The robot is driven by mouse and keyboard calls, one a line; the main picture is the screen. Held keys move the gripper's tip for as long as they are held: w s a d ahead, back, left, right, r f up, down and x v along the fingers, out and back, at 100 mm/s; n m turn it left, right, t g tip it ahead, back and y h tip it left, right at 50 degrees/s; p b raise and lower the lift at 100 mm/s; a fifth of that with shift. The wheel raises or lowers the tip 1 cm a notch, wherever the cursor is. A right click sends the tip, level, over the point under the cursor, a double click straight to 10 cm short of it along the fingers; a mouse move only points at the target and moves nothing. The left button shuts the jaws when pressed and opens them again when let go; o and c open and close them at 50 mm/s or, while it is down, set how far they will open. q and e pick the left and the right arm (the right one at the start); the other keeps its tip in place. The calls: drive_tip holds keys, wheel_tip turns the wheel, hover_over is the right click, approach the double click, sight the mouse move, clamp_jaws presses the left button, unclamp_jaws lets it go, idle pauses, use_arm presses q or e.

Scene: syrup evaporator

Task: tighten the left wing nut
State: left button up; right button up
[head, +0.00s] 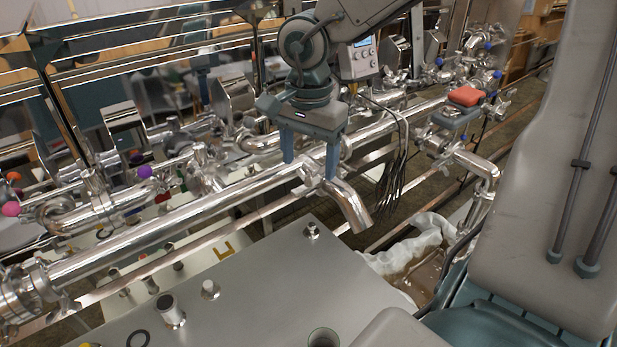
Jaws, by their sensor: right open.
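My right gripper (310,157) points down over the long steel pipe (190,217), with its two blue fingers apart. The fingers stand on either side of a pipe joint with a clamp (312,172), where a short steel elbow (350,207) bends down to the right. No wing nut can be made out clearly; the clamp's details are small and partly behind the fingers. I cannot tell whether the fingers touch the joint. My left gripper is not in view.
A flat grey metal surface (260,265) with several small fittings lies in front. More pipes, valves and coloured knobs (146,171) crowd behind. An orange block (466,95) lies to the right of the gripper.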

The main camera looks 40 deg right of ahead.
wheel_tip(320, 180, down, 2)
drive_tip(key=shift+f+b, duration=0.2)
drive_tip(key=shift+b, duration=0.45)
drive_tip(key=shift+f, duration=0.15)
drive_tip(key=c, duration=1)
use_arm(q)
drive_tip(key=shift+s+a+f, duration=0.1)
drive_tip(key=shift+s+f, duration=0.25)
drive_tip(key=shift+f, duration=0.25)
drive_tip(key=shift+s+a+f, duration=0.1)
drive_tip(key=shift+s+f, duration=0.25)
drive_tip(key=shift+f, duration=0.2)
use_arm(e)
drive_tip(key=shift+o, duration=0.2)
drive_tip(key=shift+m, duration=1.7)
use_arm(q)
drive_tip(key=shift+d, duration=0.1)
use_arm(e)
drive_tip(key=o, duration=1)
drive_tip(key=shift+c, duration=0.2)
use_arm(q)
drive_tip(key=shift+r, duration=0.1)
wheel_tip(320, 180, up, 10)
drive_tip(key=p, duration=1)
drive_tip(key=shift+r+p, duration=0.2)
drive_tip(key=shift+p, duration=0.15)
use_arm(e)
wheel_tip(320, 180, up, 11)
